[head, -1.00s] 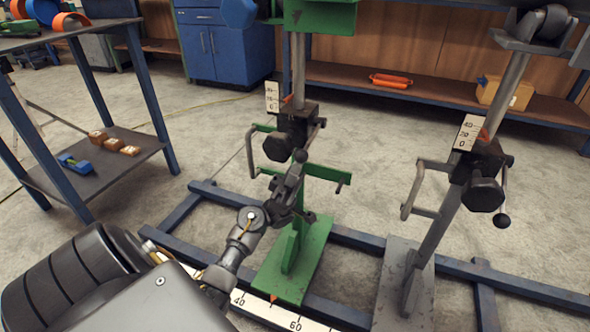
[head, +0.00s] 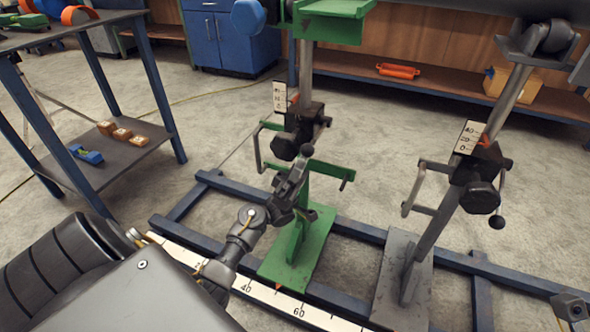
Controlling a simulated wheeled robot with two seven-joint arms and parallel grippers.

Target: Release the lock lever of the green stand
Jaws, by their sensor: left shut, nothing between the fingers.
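The lock lever (head: 319,133) comes from the block's right side and slants down to a dark ball end (head: 307,147). My left gripper (head: 302,163) reaches up from the lower left. Its fingers are shut and empty, with the tips at or just below the lever's ball. I cannot tell whether they touch it. The gripper partly covers the stand's post. My right gripper is not in view.
A grey stand (head: 425,230) with a similar clamp and hanging ball lever (head: 497,222) stands to the right. Both stands are on a blue floor frame (head: 350,229) with a ruler strip (head: 270,294). A shelved table (head: 120,160) is at left. Open floor lies between.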

